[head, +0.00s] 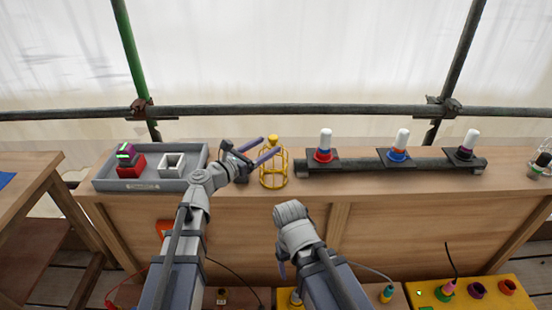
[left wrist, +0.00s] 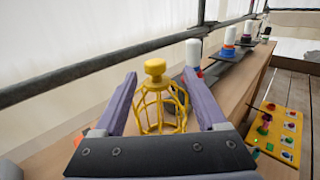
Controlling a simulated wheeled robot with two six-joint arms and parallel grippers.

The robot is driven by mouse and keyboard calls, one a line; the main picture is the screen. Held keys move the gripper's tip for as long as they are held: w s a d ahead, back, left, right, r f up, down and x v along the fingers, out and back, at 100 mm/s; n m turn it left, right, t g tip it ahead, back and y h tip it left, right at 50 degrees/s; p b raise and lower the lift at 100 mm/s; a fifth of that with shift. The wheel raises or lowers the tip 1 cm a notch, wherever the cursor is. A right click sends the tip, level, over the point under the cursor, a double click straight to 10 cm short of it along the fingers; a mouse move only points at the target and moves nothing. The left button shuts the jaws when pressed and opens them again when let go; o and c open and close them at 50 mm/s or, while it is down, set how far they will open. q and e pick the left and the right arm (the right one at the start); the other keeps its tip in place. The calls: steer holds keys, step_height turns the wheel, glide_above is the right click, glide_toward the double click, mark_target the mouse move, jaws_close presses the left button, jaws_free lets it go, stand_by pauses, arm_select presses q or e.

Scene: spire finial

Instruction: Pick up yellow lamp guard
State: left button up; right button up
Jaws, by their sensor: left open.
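The yellow lamp guard (head: 273,174), a wire cage with a round knob on top, stands upright on the wooden bench, left of the dark rail. My left gripper (head: 271,145) is open, its two purple fingers reaching toward the top of the guard. In the left wrist view the guard (left wrist: 160,108) appears between the spread fingers (left wrist: 160,76), with a visible gap on each side. I cannot tell whether either finger touches it. My right gripper (head: 282,268) hangs in front of the bench, mostly hidden by its own arm; its jaw opening cannot be made out.
A grey tray (head: 104,180) at left holds a red block (head: 130,170) and a white square piece (head: 172,165). Right of the guard, a dark rail (head: 360,166) carries several white-topped finials (head: 325,141). A scaffold pipe (head: 300,109) runs behind the bench.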

mark_target(277, 137)
arm_select(q)
steer(key=shift+x, duration=1.25)
steer(key=shift+w+a+p+x, duration=0.1)
steer(key=shift+p+x, duration=0.05)
steer(key=shift+x, duration=1.1)
steer(key=shift+w+a+p+x, duration=0.1)
steer(key=shift+a+p+x, duration=0.05)
steer(key=shift+x, duration=1.15)
steer(key=shift+r, duration=0.2)
jaws_close()
